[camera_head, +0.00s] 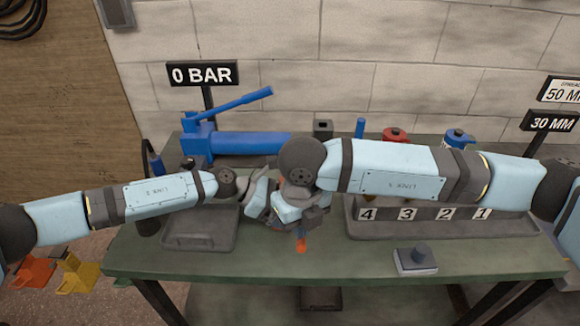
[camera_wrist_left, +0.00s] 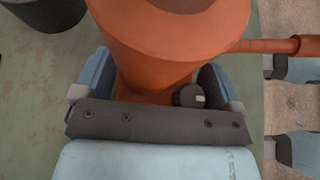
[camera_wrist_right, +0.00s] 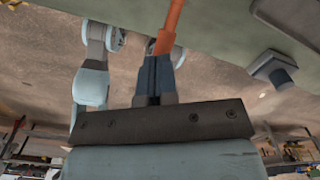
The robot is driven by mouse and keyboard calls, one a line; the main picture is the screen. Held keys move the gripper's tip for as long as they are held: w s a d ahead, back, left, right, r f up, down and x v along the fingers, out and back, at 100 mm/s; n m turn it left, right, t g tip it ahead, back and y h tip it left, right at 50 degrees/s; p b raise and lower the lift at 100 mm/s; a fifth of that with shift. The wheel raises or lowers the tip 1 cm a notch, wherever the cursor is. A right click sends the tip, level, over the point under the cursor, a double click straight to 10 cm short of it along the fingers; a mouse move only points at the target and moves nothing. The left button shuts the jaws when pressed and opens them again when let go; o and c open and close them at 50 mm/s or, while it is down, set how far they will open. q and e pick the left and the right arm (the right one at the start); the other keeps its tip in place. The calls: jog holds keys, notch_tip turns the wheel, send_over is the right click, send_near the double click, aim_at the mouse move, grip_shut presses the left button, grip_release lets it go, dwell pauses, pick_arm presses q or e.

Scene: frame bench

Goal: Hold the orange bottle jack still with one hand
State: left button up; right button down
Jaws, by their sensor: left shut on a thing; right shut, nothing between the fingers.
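The orange bottle jack (camera_wrist_left: 165,40) fills the upper middle of the left wrist view, with a dark round knob (camera_wrist_left: 188,96) low on its side and an orange lever (camera_wrist_left: 270,45) pointing right. My left gripper (camera_wrist_left: 150,82) is shut around the jack's lower part, one finger on each side. My right gripper (camera_wrist_right: 157,66) is shut with nothing between its fingers; an orange rod (camera_wrist_right: 172,25) shows just beyond its tips, and I cannot tell whether they touch. In the head view my arms hide most of the jack; a small orange end (camera_head: 301,245) shows below my right gripper (camera_head: 303,224).
On the green bench (camera_head: 330,265) are a grey tray (camera_head: 200,242) at left, a numbered rack (camera_head: 520,228) at right and a small block with a dark knob (camera_head: 416,268) in front. A blue hand pump (camera_head: 245,143) lies behind, beside a "0 BAR" sign (camera_head: 202,74).

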notch_tip(320, 180, down, 5)
jog(key=shift+f, duration=0.1)
jog(key=shift+r, duration=2.55)
dwell(0.9)
dwell(1.3)
jog(key=shift+r, duration=0.1)
dwell(0.6)
jog(key=shift+r, duration=2.45)
